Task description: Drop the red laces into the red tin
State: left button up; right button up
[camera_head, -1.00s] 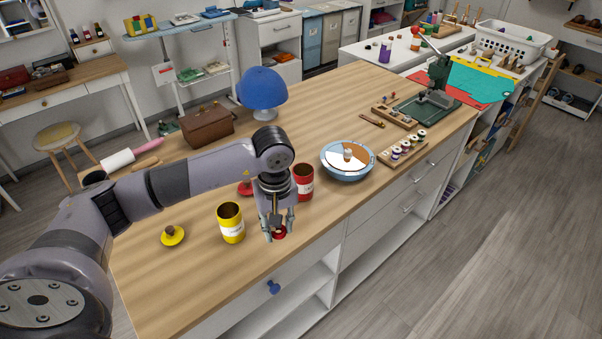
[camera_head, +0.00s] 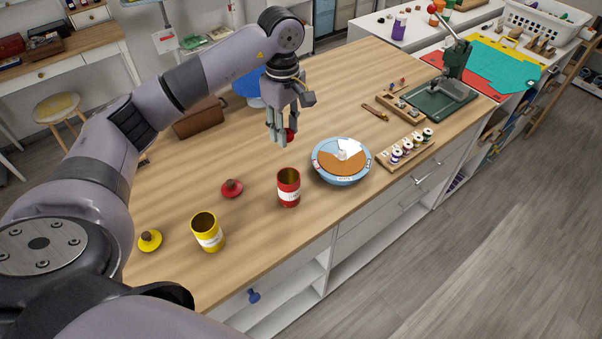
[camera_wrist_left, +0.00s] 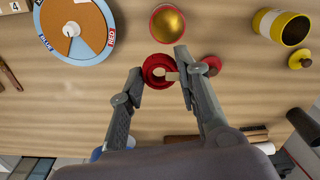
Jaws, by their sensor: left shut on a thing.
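My left gripper (camera_head: 279,136) is shut on the red laces (camera_head: 290,134), a small red coil, and holds them in the air above the table. In the left wrist view the laces (camera_wrist_left: 151,68) are a red ring between the fingertips. The open red tin (camera_head: 289,190) stands upright on the table, nearer the front edge than the gripper. In the left wrist view the red tin (camera_wrist_left: 168,25) is just beyond the laces, its inside looking empty. The red lid (camera_head: 231,188) with a knob lies left of the tin. My right gripper is not in view.
A yellow tin (camera_head: 207,233) and its yellow lid (camera_head: 150,240) are at the front left. A round blue dial (camera_head: 342,163) stands right of the red tin. A spool rack (camera_head: 405,148) is farther right. A brown box (camera_head: 198,117) and a blue dome (camera_head: 247,86) are behind the arm.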

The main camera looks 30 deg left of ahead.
pick_arm(q)
jog(key=f, duration=0.1)
jog(key=s+f+b, duration=0.1)
jog(key=f+b, duration=0.1)
jog(key=shift+s, duration=0.3)
jog(key=shift+w+f+b, duration=0.25)
jog(key=shift+f+b, duration=0.4)
jog(key=shift+f, duration=0.6)
jog(key=o, duration=0.3)
jog(key=shift+o, duration=2.6)
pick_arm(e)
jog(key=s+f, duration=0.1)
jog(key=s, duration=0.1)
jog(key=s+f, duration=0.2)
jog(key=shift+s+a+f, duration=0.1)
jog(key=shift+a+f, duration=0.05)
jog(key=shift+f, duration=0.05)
